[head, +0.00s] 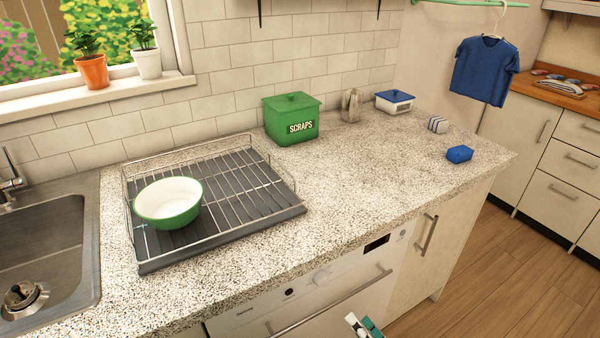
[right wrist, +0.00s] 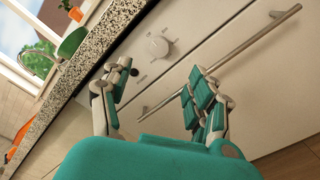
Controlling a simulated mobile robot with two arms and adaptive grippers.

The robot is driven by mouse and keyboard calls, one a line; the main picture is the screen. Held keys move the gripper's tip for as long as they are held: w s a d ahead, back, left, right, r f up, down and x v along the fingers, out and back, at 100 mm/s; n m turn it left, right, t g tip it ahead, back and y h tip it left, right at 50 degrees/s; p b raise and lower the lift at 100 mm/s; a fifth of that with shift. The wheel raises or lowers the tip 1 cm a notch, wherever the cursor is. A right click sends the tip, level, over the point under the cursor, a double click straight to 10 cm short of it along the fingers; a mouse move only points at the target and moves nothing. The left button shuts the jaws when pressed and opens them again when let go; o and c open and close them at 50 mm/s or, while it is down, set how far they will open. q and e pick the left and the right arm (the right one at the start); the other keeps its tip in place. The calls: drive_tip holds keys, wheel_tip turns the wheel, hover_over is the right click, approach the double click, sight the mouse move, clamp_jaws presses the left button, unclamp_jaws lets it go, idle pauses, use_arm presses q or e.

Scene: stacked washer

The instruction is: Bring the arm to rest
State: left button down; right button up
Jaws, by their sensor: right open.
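My right gripper (head: 362,325) shows at the bottom edge of the head view, in front of the white appliance (head: 300,300) under the counter. Only its tip end is in that picture. In the right wrist view my right gripper (right wrist: 160,80) has its two teal and grey fingers spread apart, with nothing between them. Beyond them is the white appliance front with a round knob (right wrist: 158,47) and a long bar handle (right wrist: 232,58). I see no contact between the fingers and the handle. My left gripper is in neither view.
A green bowl (head: 168,203) sits in the wire dish rack (head: 245,195) on the speckled counter (head: 370,170). A green scraps box (head: 291,119) and a small blue block (head: 459,154) stand farther right. The sink (head: 45,250) is at left. Wooden floor (head: 500,275) is open at lower right.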

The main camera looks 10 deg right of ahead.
drive_tip(key=s+d+f+m+g+h+p, duration=0.1)
drive_tip(key=s+d+f+m+g+h, duration=0.15)
drive_tip(key=f+m, duration=0.8)
drive_tip(key=s+d+f+m+g+h+p, duration=0.15)
drive_tip(key=s+f+m+g, duration=0.25)
drive_tip(key=f, duration=1.3)
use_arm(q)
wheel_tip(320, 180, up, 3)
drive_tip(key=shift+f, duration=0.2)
use_arm(e)
drive_tip(key=s+f+m+g+h, duration=0.1)
drive_tip(key=s+f+m+g, duration=0.3)
drive_tip(key=s+f, duration=0.5)
drive_tip(key=s+f+m+g+h, duration=0.1)
drive_tip(key=s+f+m+g, duration=0.4)
drive_tip(key=s, duration=1.1)
wheel_tip(320, 180, down, 4)
drive_tip(key=shift+s+d+f+m, duration=0.15)
drive_tip(key=shift+s+m, duration=0.25)
drive_tip(key=shift+m, duration=0.75)
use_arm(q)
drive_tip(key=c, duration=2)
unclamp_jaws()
use_arm(e)
drive_tip(key=shift+g, duration=0.25)
